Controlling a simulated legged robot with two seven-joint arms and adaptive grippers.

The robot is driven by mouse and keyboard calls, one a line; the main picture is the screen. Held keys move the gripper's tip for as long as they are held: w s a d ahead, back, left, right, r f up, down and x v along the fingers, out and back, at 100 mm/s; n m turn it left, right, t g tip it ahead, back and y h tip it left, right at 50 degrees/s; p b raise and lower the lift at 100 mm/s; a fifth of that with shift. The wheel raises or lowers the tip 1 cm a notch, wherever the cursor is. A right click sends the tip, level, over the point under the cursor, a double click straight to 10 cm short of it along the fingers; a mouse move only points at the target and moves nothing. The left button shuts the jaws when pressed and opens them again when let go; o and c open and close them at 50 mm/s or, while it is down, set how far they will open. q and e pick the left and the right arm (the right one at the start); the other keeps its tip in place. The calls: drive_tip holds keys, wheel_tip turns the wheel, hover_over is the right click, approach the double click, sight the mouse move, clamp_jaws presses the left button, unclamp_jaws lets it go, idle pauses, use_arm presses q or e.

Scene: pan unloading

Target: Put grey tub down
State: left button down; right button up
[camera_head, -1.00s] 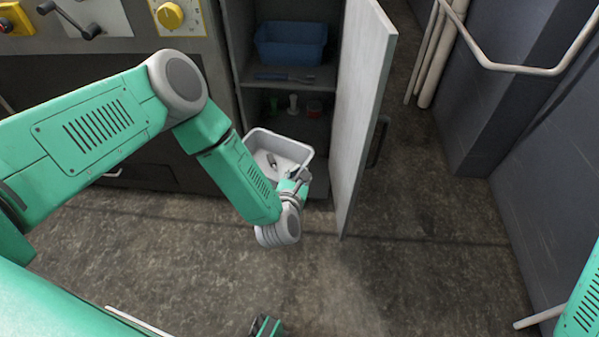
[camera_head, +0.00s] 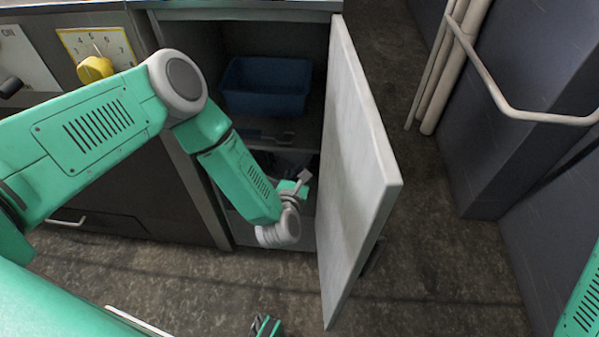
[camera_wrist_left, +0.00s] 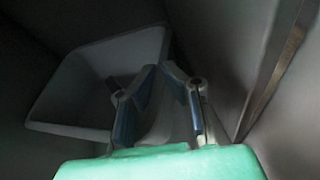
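The grey tub (camera_wrist_left: 88,75) shows in the left wrist view, dim and in shadow, to the left of and beneath my fingers. In the head view it is not clearly seen; my arm and the shadow of the cabinet's lower part hide it. My left gripper (camera_head: 303,178) reaches into the lower part of the open cabinet. In the left wrist view its two fingers (camera_wrist_left: 160,72) come close together at the tub's right wall, shut on it. Whether the tub rests on the cabinet floor I cannot tell.
The cabinet door (camera_head: 355,170) stands open just right of my left gripper. A blue bin (camera_head: 266,86) sits on the shelf (camera_head: 262,128) above. The counter front with a yellow knob (camera_head: 95,68) is at the left. The floor right of the door is clear.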

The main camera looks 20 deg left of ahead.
use_arm(q)
wheel_tip(320, 180, down, 7)
drive_tip(key=b, duration=0.5)
drive_tip(key=shift+w+r, duration=0.1)
drive_tip(key=shift+r, duration=0.05)
drive_tip(key=shift+f, duration=0.3)
idle(0.4)
drive_tip(key=c, duration=1.6)
unclamp_jaws()
drive_tip(key=shift+c, duration=0.2)
drive_tip(key=shift+f, duration=0.1)
drive_tip(key=v, duration=1.2)
